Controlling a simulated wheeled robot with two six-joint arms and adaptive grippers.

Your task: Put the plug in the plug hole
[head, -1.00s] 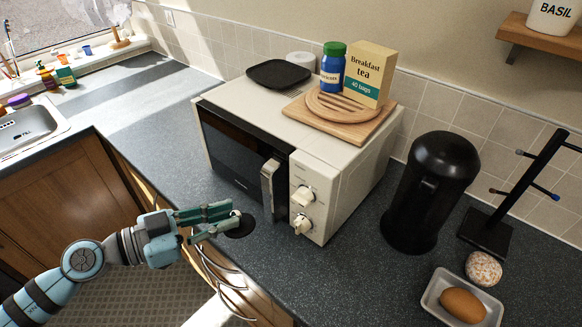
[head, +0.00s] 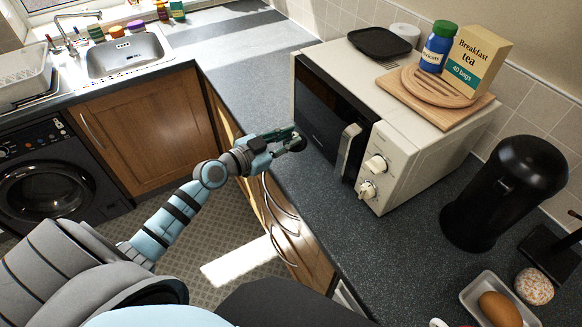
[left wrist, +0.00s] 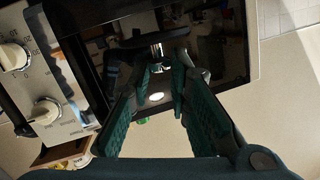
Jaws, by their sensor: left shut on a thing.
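My left gripper (head: 294,141) is shut on the plug (head: 299,146), a small dark disc at its fingertips, partly hidden by the fingers. It holds it in front of the microwave door. In the left wrist view the green-padded fingers (left wrist: 161,82) close in front of a dark rounded shape, which looks like the plug, against the dark door. The steel sink (head: 128,74) is at the upper left of the head view, well away from the gripper. I cannot make out its plug hole. My right gripper is not in view.
The cream microwave (head: 428,115) stands close right of the left gripper, its handle (head: 346,152) sticking out. The counter between the sink and microwave is clear. A tap (head: 64,36) rises behind the sink.

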